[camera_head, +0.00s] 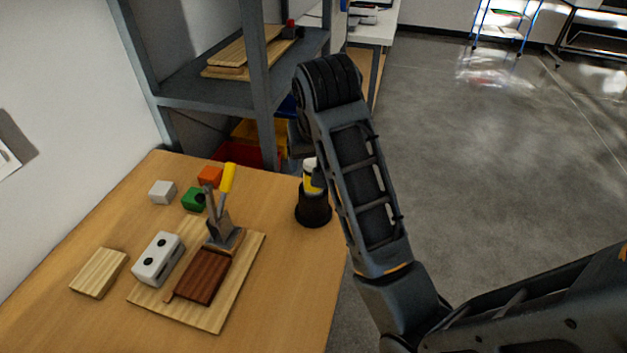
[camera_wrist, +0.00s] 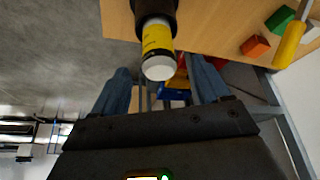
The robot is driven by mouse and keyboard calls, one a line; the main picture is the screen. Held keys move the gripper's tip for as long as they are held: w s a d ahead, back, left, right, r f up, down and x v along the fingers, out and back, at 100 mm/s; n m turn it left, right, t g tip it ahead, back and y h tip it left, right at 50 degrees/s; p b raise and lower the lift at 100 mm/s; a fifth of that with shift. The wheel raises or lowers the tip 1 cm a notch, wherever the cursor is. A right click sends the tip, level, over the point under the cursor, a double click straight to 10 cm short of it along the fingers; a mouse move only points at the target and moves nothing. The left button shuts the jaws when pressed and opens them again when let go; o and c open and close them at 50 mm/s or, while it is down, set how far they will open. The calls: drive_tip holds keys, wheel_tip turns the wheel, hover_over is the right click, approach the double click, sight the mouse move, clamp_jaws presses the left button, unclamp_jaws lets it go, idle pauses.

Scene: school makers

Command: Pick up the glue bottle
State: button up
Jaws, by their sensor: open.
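The glue bottle (camera_head: 310,181) has a yellow label and a white top. It stands in a black round holder (camera_head: 313,210) near the right edge of the wooden table. In the wrist view, which is upside down, the bottle (camera_wrist: 157,42) points its white end toward my gripper (camera_wrist: 160,68). My gripper is open, its two fingers apart on either side of the bottle's white end. I see no finger touching the bottle. In the head view my arm hides most of the gripper and part of the bottle.
A toggle clamp with a yellow handle (camera_head: 228,178) stands on a wooden board (camera_head: 213,318) left of the holder. Green (camera_head: 193,199), orange (camera_head: 210,176) and white (camera_head: 162,192) blocks lie behind it. A grey shelf (camera_head: 262,110) with bins rises behind the table.

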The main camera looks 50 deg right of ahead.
sight(313, 166)
drive_tip(key=shift+b+x, duration=1.6)
drive_tip(key=shift+b, duration=0.1)
drive_tip(key=shift+s+x, duration=0.2)
drive_tip(key=shift+x, duration=1.9)
drive_tip(key=shift+a, duration=0.1)
drive_tip(key=c, duration=1.1)
